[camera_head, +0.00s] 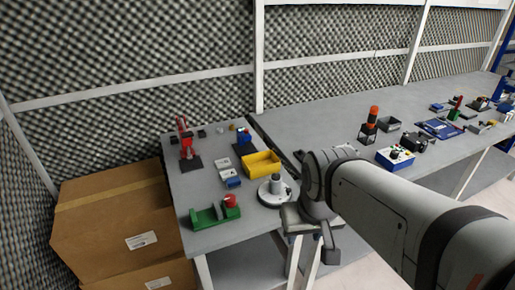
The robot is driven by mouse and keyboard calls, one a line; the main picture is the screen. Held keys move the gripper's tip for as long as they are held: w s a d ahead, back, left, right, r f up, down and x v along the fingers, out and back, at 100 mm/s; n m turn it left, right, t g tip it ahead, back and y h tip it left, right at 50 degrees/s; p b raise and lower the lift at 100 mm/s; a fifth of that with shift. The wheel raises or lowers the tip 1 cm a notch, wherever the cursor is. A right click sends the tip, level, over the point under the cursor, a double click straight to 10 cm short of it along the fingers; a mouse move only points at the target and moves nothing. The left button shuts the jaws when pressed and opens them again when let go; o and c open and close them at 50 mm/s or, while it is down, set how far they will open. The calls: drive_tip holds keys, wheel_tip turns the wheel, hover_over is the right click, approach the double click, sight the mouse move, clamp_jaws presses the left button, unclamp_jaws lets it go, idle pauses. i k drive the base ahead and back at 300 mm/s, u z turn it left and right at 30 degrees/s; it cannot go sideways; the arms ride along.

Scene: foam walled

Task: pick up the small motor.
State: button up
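I cannot tell for sure which item is the small motor. A dark, blocky item (414,146) on the right table and a grey cylinder on a round, pale base (275,191) on the left table are possible matches, but both are too small to identify. My arm reaches in from the lower right. My gripper (312,238) is at the front right corner of the left table, just right of and nearer than the round base. Its fingertips are not clearly visible, so I cannot see whether it is open or holds anything.
The left table (185,188) bears a yellow bin (262,164), a green fixture with a red knob (211,214), a red device (184,143) and a blue device (243,139). Cardboard boxes (115,222) stand left. The right table holds an orange-topped stand (370,124) and a control box (395,158).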

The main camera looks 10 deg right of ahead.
sight(276, 179)
drive_tip(key=k, duration=1.15)
drive_tip(key=z, duration=0.5)
drive_tip(key=i, duration=1.9)
drive_tip(key=u, duration=0.5)
